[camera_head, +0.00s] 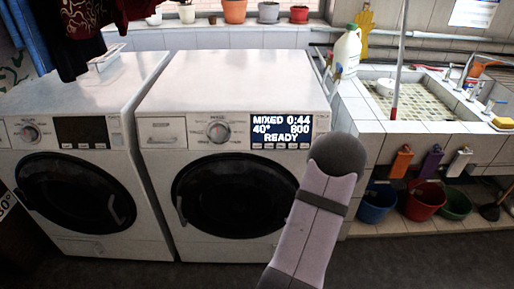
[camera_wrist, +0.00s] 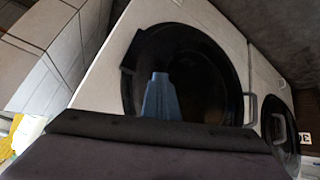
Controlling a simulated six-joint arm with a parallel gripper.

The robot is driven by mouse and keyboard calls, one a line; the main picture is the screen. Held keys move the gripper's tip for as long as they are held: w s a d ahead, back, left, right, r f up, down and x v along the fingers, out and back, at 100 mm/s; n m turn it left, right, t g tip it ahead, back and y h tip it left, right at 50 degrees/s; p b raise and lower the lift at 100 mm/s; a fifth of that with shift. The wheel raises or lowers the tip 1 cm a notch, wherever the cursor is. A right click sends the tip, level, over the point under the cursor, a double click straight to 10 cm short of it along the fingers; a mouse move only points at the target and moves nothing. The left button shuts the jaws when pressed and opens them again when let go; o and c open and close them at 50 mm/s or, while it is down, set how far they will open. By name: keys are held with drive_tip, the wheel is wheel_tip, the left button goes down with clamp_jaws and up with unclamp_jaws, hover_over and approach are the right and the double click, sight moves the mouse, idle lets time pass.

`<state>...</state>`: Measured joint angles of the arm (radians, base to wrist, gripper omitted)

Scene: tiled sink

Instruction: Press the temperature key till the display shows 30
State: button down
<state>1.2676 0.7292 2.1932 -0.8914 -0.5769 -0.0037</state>
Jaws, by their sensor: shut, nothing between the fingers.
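The right-hand washing machine (camera_head: 160,160) has a lit display (camera_head: 281,130) in the head view. It reads MIXED 0:44, 40°, 800 and READY. A row of small keys (camera_head: 281,146) runs along the display's lower edge; their labels are too small to read, so I cannot tell which is the temperature key. In the wrist view my gripper (camera_wrist: 159,77) shows as a narrow blue-grey tip, shut and empty, in front of the dark round door (camera_wrist: 205,65). The display and keys are not visible there. In the head view my arm hides the gripper.
A second washer (camera_head: 75,195) with a dark panel stands at left. A tiled sink (camera_head: 420,105) with a white jug (camera_head: 346,50) is at right. Buckets (camera_head: 425,198) stand below it. My arm rises in front of the machine's right edge; the display is unobstructed.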

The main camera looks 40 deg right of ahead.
sight(257, 146)
drive_tip(key=w+a+r+n+t+y, duration=0.1)
drive_tip(key=w+a+r+n+t, duration=0.1)
drive_tip(key=r, duration=0.5)
drive_tip(key=w+a+r+n+t+y, duration=0.1)
drive_tip(key=w+a+r+n+t, duration=0.1)
drive_tip(key=w+r+t, duration=0.3)
drive_tip(key=w+a+r+n+t+y, duration=0.1)
drive_tip(key=w+r+t, duration=0.3)
drive_tip(key=r, duration=0.4)
drive_tip(key=shift+w+a+r+n+t, duration=0.2)
drive_tip(key=shift+a+r+n+t, duration=0.15)
drive_tip(key=shift+a, duration=0.2)
drive_tip(key=shift+f, duration=0.1)
drive_tip(key=w+d+f+b, duration=0.3)
drive_tip(key=w+d, duration=0.3)
drive_tip(key=shift+b, duration=0.3)
drive_tip(key=shift+w+d+f+b, duration=0.2)
drive_tip(key=shift+w+d+b, duration=0.2)
drive_tip(key=shift+w+d, duration=0.1)
idle(2.0)
drive_tip(key=shift+s+a+r, duration=0.1)
drive_tip(key=shift+s+a, duration=0.05)
drive_tip(key=shift+s+a+r+p, duration=0.15)
drive_tip(key=shift+s+a+p, duration=0.2)
drive_tip(key=shift+s+a, duration=0.05)
